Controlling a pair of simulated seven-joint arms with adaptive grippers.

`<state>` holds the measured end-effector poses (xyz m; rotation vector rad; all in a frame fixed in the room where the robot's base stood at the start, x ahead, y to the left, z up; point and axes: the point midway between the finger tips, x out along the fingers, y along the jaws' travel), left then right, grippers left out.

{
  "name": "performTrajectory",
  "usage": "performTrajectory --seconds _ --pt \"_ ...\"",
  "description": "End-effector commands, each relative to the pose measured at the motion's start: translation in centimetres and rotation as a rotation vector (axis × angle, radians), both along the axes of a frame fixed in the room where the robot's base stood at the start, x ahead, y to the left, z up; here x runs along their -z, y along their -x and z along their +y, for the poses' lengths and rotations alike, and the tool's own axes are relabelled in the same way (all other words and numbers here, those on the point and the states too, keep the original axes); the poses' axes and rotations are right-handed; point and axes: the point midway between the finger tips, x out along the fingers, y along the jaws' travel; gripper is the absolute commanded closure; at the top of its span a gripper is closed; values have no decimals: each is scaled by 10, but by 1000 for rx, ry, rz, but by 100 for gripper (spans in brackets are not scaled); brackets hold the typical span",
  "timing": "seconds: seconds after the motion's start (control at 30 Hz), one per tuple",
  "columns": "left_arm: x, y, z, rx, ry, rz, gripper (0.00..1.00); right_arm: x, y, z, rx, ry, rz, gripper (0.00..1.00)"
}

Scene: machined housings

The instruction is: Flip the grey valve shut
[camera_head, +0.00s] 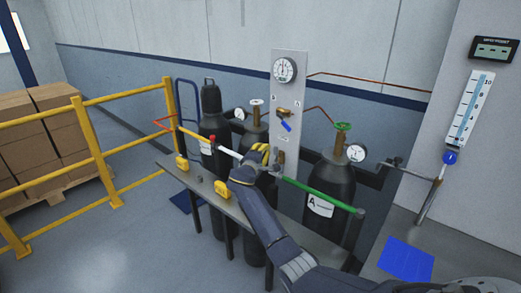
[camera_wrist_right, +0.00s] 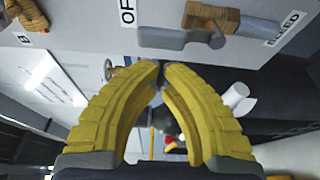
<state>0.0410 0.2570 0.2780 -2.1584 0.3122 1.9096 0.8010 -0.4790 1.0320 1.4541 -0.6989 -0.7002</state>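The grey valve lever (camera_wrist_right: 180,38) shows in the right wrist view, lying sideways across the picture beside a brass body (camera_wrist_right: 230,18). One label by it reads BLEED; another, partly cut off, begins OP. In the head view a brass fitting (camera_head: 280,157) low on the panel (camera_head: 290,75) is partly behind my right gripper (camera_head: 264,150), and its lever cannot be made out. In the wrist view the yellow fingertips of my right gripper (camera_wrist_right: 162,68) meet with nothing between them, apart from the lever. My left gripper is not in view.
A blue lever (camera_head: 286,126) hangs from a brass valve higher on the panel, below a round gauge (camera_head: 284,69). Dark gas cylinders (camera_head: 329,190) stand around the panel. A grey bench (camera_head: 245,215) and a green bar (camera_head: 315,193) lie in front. A yellow railing (camera_head: 95,150) is at left.

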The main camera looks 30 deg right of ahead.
Motion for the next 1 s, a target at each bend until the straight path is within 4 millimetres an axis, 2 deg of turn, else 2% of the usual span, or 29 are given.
performTrajectory --seconds 0.23,1.0 --pt "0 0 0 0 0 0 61 0 10 -3 -1 -1 -2 100" --pt "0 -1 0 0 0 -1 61 -3 14 -4 -1 -21 -58 100"
